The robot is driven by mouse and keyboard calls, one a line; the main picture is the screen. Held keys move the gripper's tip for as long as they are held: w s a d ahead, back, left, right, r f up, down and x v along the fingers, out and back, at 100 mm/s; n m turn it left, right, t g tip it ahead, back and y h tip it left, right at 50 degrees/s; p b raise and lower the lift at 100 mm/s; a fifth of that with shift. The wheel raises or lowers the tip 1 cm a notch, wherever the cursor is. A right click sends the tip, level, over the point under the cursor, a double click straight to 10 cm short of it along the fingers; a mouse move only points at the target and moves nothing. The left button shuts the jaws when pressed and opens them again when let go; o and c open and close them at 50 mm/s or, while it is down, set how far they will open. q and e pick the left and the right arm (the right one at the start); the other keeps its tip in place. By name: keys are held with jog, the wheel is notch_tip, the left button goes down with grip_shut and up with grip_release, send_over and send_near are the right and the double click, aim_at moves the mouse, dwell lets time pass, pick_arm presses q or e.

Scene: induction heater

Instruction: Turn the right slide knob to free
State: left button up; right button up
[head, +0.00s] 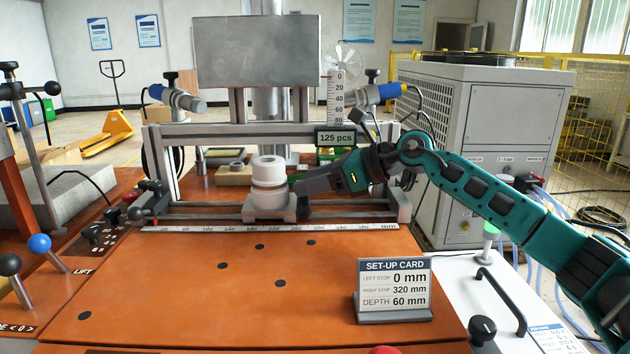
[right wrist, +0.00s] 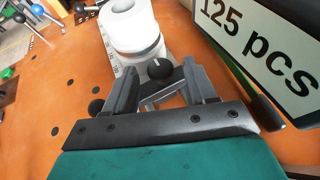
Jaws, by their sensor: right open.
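In the right wrist view a black round knob with a white mark (right wrist: 160,68) sits in front of the white ring stack (right wrist: 132,28); I take it for the right slide knob. My right gripper (right wrist: 161,80) is open, its two grey fingers on either side of the knob's near side; I cannot tell whether they touch it. In the head view my right gripper (head: 305,187) reaches in from the right, just right of the white ring stack (head: 268,172), and hides the knob. The knob's setting is too small to read. My left gripper is not in view.
A "125 pcs" display (head: 338,138) stands close behind my right gripper. A ruler strip (head: 270,228) runs along the front of the fixture. A set-up card (head: 394,290) stands at the front right. The orange tabletop (head: 190,290) is mostly clear. Lever knobs (head: 39,243) are at left.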

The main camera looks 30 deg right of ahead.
jog(key=b+v, duration=0.1)
jog(key=v, duration=1.2)
dwell(0.4)
